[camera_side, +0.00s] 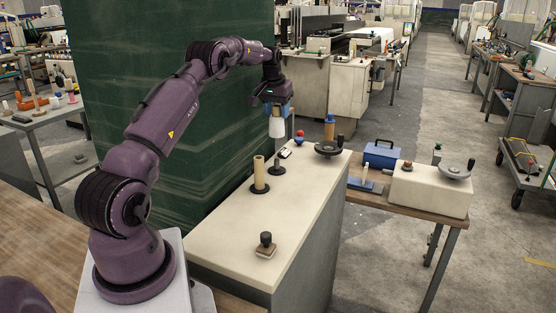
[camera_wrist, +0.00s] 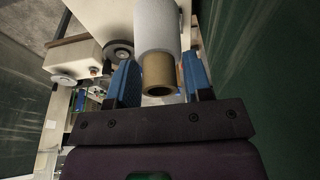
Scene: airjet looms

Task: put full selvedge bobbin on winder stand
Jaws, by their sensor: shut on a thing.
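The full selvedge bobbin (camera_side: 276,128) is a white wound package on a tan tube. My gripper (camera_side: 275,108) is shut on it and holds it up above the cream worktop, pointing down. In the wrist view the bobbin (camera_wrist: 157,28) extends away from between the blue finger pads of my gripper (camera_wrist: 160,80), with its tan tube end facing the camera. On the worktop below stands a dark round base with a short upright peg (camera_side: 277,168), likely the winder stand. The bobbin is clear above it. I cannot tell whether they are lined up.
A tan tube (camera_side: 259,172) stands on a second dark base just left of the peg. A black handwheel (camera_side: 329,147), a red-and-blue ball-like item (camera_side: 299,138) and a black knob (camera_side: 266,240) are also on the cream worktop (camera_side: 225,245). A green wall (camera_side: 165,100) rises behind.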

